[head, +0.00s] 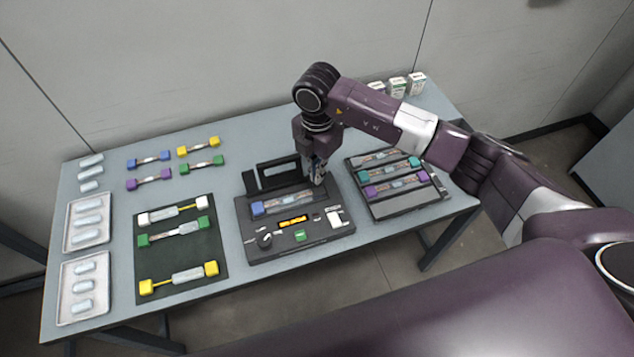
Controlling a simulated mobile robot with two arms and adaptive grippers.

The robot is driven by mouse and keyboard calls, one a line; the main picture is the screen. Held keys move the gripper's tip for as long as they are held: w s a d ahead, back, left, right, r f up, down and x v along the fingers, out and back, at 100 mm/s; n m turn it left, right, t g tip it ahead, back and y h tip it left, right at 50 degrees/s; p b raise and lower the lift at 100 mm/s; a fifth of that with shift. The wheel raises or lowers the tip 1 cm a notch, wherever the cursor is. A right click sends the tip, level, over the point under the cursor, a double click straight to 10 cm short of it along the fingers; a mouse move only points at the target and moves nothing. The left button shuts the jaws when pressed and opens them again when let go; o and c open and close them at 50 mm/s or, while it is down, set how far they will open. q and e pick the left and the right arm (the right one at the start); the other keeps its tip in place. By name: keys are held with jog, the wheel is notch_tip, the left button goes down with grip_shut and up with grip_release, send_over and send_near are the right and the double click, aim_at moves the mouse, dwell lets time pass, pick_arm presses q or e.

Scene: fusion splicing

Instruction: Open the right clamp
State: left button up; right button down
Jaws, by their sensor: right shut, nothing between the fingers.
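The black fusion splicer (252,247) sits in the middle of the table, with a dark frame-like lid (262,171) standing up at its back. A blue-ended piece with a pale middle (283,203) lies across its bed. My right gripper (318,181) points down at the back right of the splicer, by the right end of the bed. It is shut with nothing held. The right clamp is hidden or too small to make out beside the fingers, so I cannot tell its state or whether they touch it. My left gripper is out of view.
A rack (405,208) with colored pieces stands right of the splicer, below my right forearm. A dark mat (185,260) with several pieces and white trays (65,245) lie left. More colored pieces lie at the back left. Small boxes (398,87) stand at the back right.

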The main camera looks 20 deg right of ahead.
jog(key=shift+w+r, duration=0.25)
jog(key=shift+r, duration=0.15)
jog(key=shift+r, duration=0.1)
jog(key=w+r+p, duration=0.3)
jog(key=r, duration=0.4)
jog(key=shift+r+p, duration=0.35)
jog(key=shift+r, duration=0.05)
jog(key=shift+a, duration=0.1)
dwell(1.0)
